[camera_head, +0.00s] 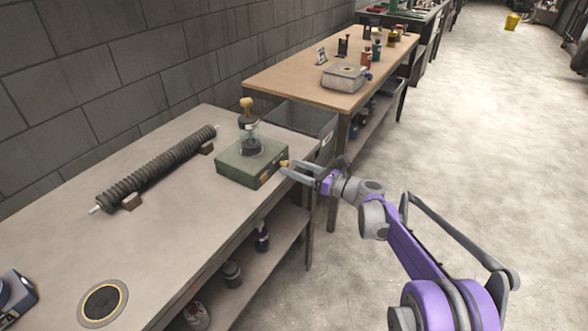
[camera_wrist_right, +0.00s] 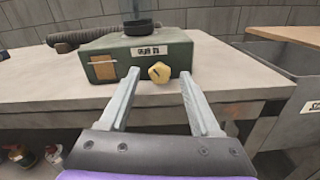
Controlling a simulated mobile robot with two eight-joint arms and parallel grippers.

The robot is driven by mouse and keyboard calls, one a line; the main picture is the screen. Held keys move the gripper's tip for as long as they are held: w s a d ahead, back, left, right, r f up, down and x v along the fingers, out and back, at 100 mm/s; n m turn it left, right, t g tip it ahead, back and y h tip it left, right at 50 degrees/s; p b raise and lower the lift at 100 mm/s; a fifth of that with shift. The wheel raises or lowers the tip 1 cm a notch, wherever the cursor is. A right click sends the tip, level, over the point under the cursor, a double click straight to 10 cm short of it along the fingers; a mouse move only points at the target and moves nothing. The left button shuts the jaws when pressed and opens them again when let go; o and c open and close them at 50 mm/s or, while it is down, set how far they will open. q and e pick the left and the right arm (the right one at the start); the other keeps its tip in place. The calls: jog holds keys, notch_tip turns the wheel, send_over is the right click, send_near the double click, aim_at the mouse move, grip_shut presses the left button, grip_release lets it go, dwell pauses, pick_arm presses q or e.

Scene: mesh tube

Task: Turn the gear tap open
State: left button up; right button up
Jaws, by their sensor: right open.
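A green box (camera_head: 252,162) stands on the near workbench, with a glass-and-dark apparatus topped by a yellow knob (camera_head: 246,104) on it. A yellow faceted tap knob (camera_wrist_right: 159,72) sticks out of the box's front face, below a small white label; it also shows in the head view (camera_head: 284,164). My right gripper (camera_head: 292,170) is open and empty. In the right wrist view its two fingers (camera_wrist_right: 160,84) point at the box, one on each side of the knob. I cannot tell whether they touch it. My left gripper is not in view.
A dark ribbed tube (camera_head: 158,168) lies on supports along the bench, and a round dark disc (camera_head: 103,303) lies near its front edge. A grey bin (camera_head: 300,121) stands behind the box, beside a second wooden table (camera_head: 300,80). Open floor lies to the right.

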jog(key=shift+w+a, duration=0.2)
jog(key=shift+a, duration=0.1)
grip_shut()
dwell(0.5)
jog(key=n+p, duration=0.1)
jog(key=n, duration=0.2)
jog(key=shift+n+p, duration=0.7)
jog(key=shift+n, duration=1.2)
